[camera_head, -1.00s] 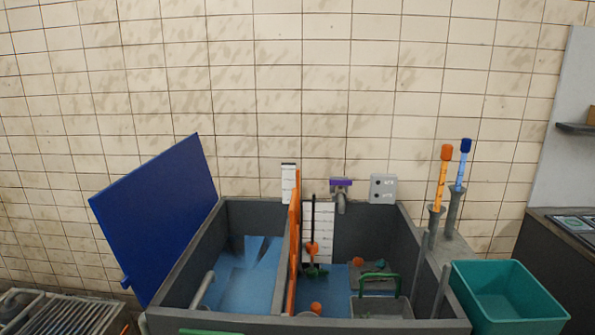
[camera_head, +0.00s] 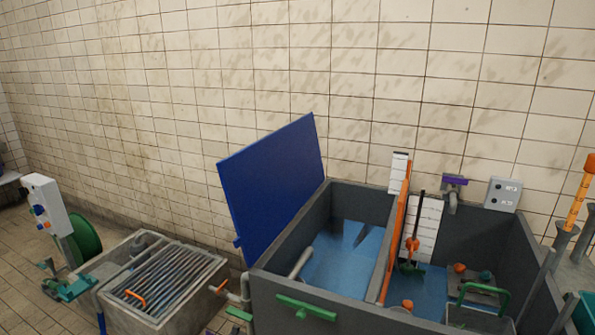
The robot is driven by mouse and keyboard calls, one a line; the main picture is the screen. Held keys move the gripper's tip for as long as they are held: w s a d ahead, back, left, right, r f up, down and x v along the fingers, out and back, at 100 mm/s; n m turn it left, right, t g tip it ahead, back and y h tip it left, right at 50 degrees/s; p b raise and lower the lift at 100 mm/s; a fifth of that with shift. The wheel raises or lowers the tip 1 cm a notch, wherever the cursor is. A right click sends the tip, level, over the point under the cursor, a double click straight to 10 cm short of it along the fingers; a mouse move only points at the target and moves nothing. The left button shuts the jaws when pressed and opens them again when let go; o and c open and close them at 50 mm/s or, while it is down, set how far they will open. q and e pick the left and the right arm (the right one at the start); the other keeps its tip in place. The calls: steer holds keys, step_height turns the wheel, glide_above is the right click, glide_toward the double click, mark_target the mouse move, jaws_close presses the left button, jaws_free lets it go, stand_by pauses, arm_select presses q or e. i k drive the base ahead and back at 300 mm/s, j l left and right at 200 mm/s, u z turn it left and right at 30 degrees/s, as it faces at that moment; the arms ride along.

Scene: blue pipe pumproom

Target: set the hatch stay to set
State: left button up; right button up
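The blue hatch (camera_head: 275,185) stands raised and tilted at the left side of the grey tank (camera_head: 340,308). A small blue tab (camera_head: 237,243) sticks out at its lower left edge. A grey rod (camera_head: 300,262) slants at the left inner side of the tank, near the hatch; I cannot tell whether it is the hatch stay. A green handle (camera_head: 305,307) is on the tank's front wall. Neither of my grippers is in view.
An orange divider (camera_head: 396,235) splits the tank, with blue water (camera_head: 345,262) on the left. A grated trough (camera_head: 165,285) stands left of the tank. Further left is a post with a control box (camera_head: 45,205) and green reel (camera_head: 85,240).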

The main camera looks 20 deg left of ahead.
mark_target(302, 307)
steer(key=j+z, duration=0.1)
steer(key=j, duration=0.65)
steer(key=j+z, duration=0.15)
steer(key=j, duration=0.6)
steer(key=j+z, duration=0.1)
steer(key=j, duration=0.65)
steer(key=k+j+z, duration=0.15)
steer(key=j, duration=0.6)
steer(key=j+z, duration=0.1)
steer(key=j, duration=0.6)
